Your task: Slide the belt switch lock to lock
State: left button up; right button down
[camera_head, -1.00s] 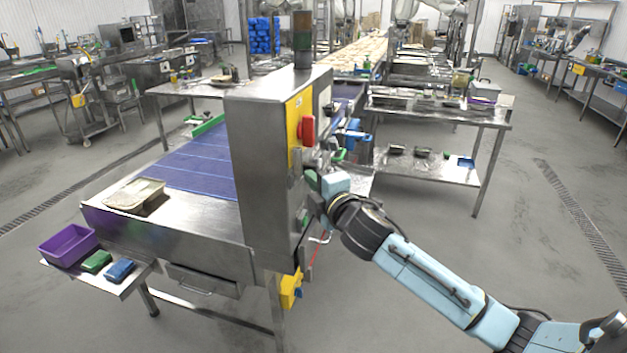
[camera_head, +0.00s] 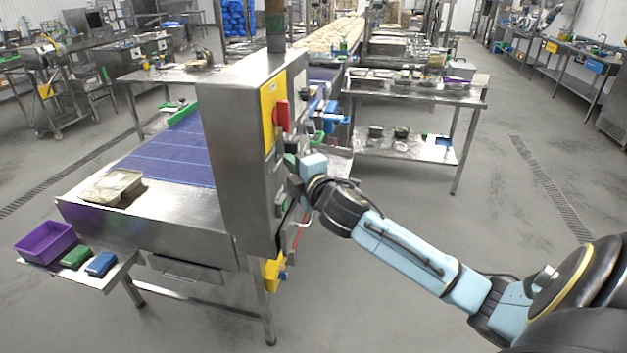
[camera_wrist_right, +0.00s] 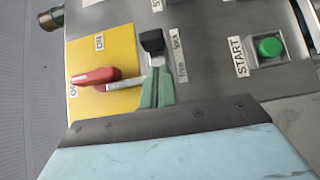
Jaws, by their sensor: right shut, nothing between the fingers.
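The belt switch lock is a slider with a black knob (camera_wrist_right: 152,41), in the upper middle of the right wrist view. The knob is level with the "lock" label (camera_wrist_right: 176,41), above the "free" label (camera_wrist_right: 182,72). My right gripper (camera_wrist_right: 157,74) is shut and empty, its green fingers just below the knob; I cannot tell whether they touch it. The red belt switch (camera_wrist_right: 95,76) sits on a yellow plate (camera_wrist_right: 112,47) to the left, beside a metal bar (camera_wrist_right: 125,84). In the head view my right gripper (camera_head: 290,161) is at the cabinet's side. My left gripper is not in view.
A green START button (camera_wrist_right: 269,46) is right of the slider. The steel cabinet (camera_head: 228,150) stands beside the blue conveyor belt (camera_head: 180,153). A side table at left holds a purple bin (camera_head: 45,243). The floor right of my arm is clear.

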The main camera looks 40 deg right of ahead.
jog(key=s+a+b, duration=0.2)
jog(key=s, duration=0.8)
jog(key=shift+s+a, duration=0.3)
jog(key=shift+r, duration=0.1)
jog(key=s+d+f+m+g+b, duration=0.1)
jog(key=d+f+m+g+b, duration=0.2)
jog(key=f, duration=1.5)
jog(key=s+d+f+m+g+b, duration=0.1)
jog(key=s+f+m+g+b, duration=0.2)
jog(key=f, duration=1.5)
jog(key=s+a+f+m+g, duration=0.1)
jog(key=s+f+m+g, duration=0.2)
jog(key=f, duration=0.9)
jog(key=s+a+f+m+g+y+b, duration=0.1)
jog(key=s+a+f+g+b, duration=0.15)
jog(key=s+f, duration=0.65)
jog(key=s+a+f+m+g+y+b, duration=0.15)
jog(key=s+a+f, duration=0.25)
jog(key=s+f, duration=0.55)
jog(key=s+a+f+m+g, duration=0.1)
jog(key=s+a+f+g, duration=0.1)
jog(key=s, duration=0.5)
jog(key=s+a+f+m+g+b, duration=0.1)
jog(key=s+a+f, duration=0.4)
jog(key=s, duration=0.3)
jog(key=shift+s+f+g, duration=0.2)
jog(key=shift+f+g, duration=0.2)
jog(key=shift+f, duration=0.2)
